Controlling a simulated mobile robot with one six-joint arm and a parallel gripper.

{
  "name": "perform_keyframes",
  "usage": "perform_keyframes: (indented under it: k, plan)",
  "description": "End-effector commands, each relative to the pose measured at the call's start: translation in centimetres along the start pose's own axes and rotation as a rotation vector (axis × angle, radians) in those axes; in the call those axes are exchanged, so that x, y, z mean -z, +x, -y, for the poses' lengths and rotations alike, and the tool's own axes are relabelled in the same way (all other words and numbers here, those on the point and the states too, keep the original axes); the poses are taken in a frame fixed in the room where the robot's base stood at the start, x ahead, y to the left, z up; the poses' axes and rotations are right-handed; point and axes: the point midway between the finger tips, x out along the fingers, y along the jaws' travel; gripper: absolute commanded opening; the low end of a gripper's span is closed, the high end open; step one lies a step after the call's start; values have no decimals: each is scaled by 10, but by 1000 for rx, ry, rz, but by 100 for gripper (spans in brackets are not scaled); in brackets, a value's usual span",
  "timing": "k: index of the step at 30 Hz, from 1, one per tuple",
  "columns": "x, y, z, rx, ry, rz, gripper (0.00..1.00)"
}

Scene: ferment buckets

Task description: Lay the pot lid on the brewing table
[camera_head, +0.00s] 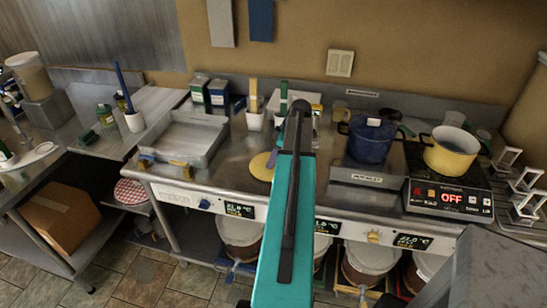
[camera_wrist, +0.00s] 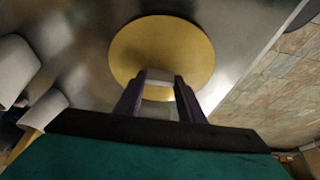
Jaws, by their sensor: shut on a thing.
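The pot lid is a round yellow disc (camera_head: 262,166), partly hidden behind my arm in the head view. In the wrist view the lid (camera_wrist: 135,48) fills the upper middle, with a pale grey handle between my fingers. My gripper (camera_wrist: 161,88) is shut on that handle; in the head view only a small purple part of the gripper (camera_head: 273,158) shows. The brewing table (camera_head: 231,158) is the long steel counter with displays on its front. The lid is over its surface near the front edge; I cannot tell whether it touches.
A steel tray (camera_head: 182,137) stands left of the lid. A blue pot (camera_head: 370,140) and an open yellow pot (camera_head: 449,150) on a hotplate reading OFF stand to the right. Boxes and utensil holders line the back. Lidded buckets (camera_head: 372,262) sit below the counter.

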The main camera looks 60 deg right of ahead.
Motion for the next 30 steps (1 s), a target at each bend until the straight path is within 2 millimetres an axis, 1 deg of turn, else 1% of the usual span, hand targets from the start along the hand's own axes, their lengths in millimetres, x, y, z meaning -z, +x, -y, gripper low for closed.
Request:
perform_keyframes:
  k: [8,9,12,23,30]
  plan:
    - [-1,3,0,0,0,0,11]
    - [-1,3,0,0,0,0,39]
    - [-1,2,0,0,0,0,54]
    - [0,1,0,1,-1,0,54]
    - [0,-8,0,0,0,0,54]
